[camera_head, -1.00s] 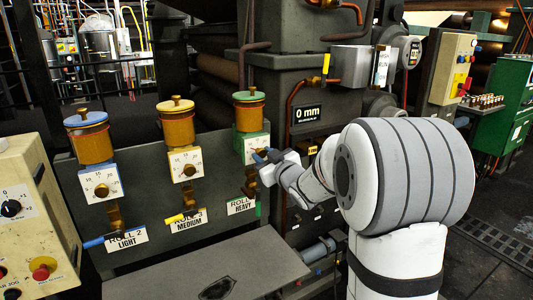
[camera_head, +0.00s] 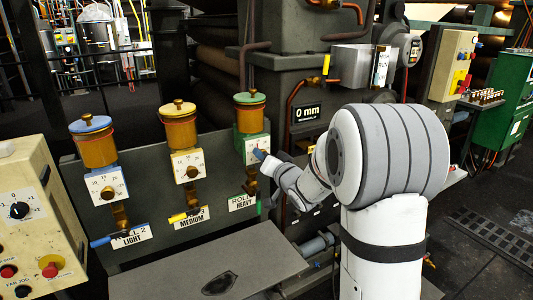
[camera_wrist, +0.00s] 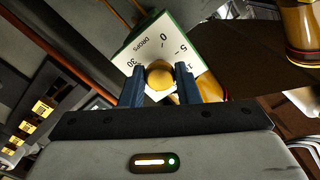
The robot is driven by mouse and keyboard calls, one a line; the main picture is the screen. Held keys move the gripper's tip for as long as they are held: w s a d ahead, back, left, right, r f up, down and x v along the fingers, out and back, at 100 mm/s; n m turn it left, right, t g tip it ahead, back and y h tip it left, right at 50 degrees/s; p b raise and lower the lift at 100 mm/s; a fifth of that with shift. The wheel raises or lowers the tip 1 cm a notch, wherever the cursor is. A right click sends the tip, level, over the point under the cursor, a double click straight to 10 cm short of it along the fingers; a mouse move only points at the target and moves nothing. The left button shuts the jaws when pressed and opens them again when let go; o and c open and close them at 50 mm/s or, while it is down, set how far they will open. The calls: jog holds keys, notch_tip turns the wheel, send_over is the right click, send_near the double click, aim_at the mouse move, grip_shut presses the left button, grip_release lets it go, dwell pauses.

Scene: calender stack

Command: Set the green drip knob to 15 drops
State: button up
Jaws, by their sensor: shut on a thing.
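The green-lidded drip oiler (camera_head: 250,113) is the rightmost of three on the panel. Its white dial plate (camera_head: 254,144) has a green frame. In the head view my gripper (camera_head: 260,155) covers the knob and the plate's lower right. The knob's pointer setting cannot be made out.
A blue-lidded oiler (camera_head: 95,147) and a yellow-lidded oiler (camera_head: 179,130) stand to the left with their own dials. A ROLL HEAVY label (camera_head: 242,202) is just below my gripper. A grey flat cover (camera_head: 180,270) lies in front. A 0 mm display (camera_head: 307,113) is to the right.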

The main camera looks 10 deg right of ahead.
jog(key=shift+d+r+m+p, duration=0.1)
jog(key=shift+r+m+p, duration=0.25)
jog(key=shift+m, duration=0.55)
jog(key=o, duration=0.6)
jog(key=shift+f, duration=0.1)
jog(key=o, duration=0.4)
jog(key=shift+f, duration=0.15)
jog(key=shift+c, duration=0.2)
jog(key=v, duration=0.7)
jog(key=shift+s+b, duration=0.35)
jog(key=shift+d, duration=0.15)
